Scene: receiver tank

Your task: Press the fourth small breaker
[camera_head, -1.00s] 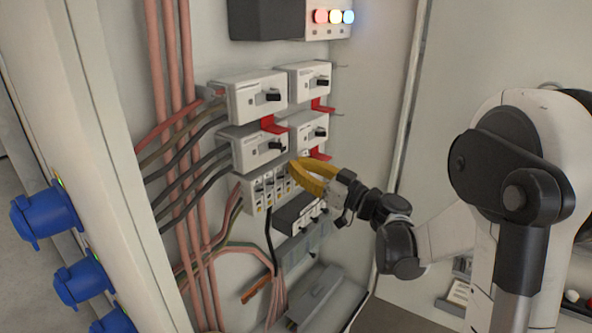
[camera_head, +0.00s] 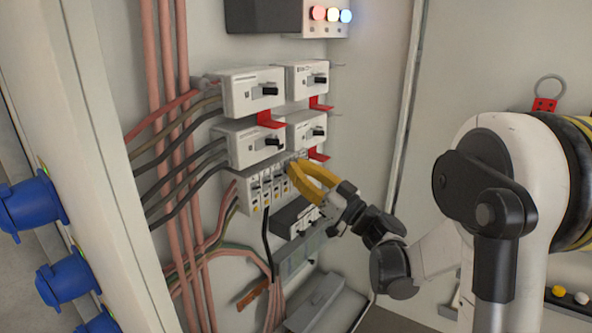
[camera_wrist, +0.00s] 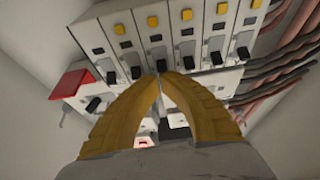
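The row of small breakers (camera_head: 256,196) is a white strip low on the panel, under the larger breakers. In the wrist view the small breakers (camera_wrist: 181,38) stand side by side, each with a yellow square and a black lever. My gripper (camera_head: 291,165) has yellow fingers and is at the right part of the row, covering some of it. In the wrist view my gripper's tips (camera_wrist: 161,77) are together, holding nothing, just below one black lever (camera_wrist: 162,65) near the middle. I cannot tell whether they touch it.
Larger white breakers (camera_head: 250,92) with black handles and red tabs sit above the row. A red tab (camera_wrist: 70,82) is left of my fingers in the wrist view. Cables (camera_head: 165,120) run down the left. Blue sockets (camera_head: 33,206) line the cabinet edge. A grey trunking piece (camera_head: 315,302) lies below.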

